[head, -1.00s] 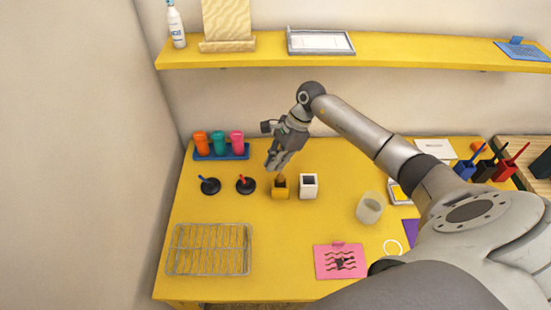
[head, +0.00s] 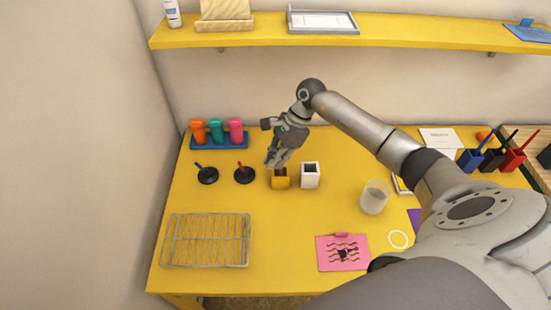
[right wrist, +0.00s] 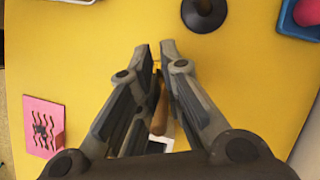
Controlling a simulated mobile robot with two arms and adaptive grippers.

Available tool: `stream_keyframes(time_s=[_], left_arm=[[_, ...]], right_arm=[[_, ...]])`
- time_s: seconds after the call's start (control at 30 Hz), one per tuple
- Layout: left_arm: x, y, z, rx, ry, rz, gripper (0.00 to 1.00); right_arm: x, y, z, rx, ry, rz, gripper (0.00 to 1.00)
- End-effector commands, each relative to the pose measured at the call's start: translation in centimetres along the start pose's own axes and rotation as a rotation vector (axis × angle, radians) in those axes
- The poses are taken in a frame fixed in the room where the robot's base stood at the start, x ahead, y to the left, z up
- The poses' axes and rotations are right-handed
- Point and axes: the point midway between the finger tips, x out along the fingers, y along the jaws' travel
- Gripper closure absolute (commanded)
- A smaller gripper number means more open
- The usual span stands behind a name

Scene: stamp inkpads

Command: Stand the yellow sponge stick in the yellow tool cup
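The yellow tool cup (head: 280,183) stands on the yellow table, left of a white cup (head: 310,176). My right gripper (head: 272,163) is low at the back left of the yellow cup, its fingers pointing down. In the right wrist view the gripper (right wrist: 155,50) has a narrow gap between its fingertips. The brown handle of the sponge stick (right wrist: 160,112) lies in that gap, and the fingers look closed on it. The stick's lower end is hidden, so I cannot tell whether it is inside the cup. My left gripper is not in view.
A wire rack (head: 207,240), a pink card (head: 342,253) and a clear beaker (head: 375,197) lie around.

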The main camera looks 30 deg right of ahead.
Motion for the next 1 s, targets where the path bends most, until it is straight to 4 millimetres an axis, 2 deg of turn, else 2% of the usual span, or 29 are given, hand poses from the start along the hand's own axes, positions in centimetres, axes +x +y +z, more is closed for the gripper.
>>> stream_keyframes(time_s=[0.03,0.13,0.43,0.53,0.67,1.0], left_arm=[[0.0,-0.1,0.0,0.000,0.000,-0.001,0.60],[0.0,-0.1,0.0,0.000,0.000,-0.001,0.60],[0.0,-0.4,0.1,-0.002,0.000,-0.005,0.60],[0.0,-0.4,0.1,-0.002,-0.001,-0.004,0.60],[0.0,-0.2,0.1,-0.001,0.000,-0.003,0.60],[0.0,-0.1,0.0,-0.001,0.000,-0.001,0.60]], right_arm=[[0.0,0.0,0.0,0.000,0.000,0.000,0.82],[0.0,0.0,0.0,0.000,0.000,0.000,0.70],[-0.1,0.0,0.0,0.000,0.000,0.000,0.69],[-0.6,-0.1,0.0,0.000,0.000,-0.001,0.69],[-2.6,-0.1,-0.1,0.000,0.002,-0.005,0.69],[-9.6,-0.1,-0.1,0.000,0.002,-0.004,0.69]])
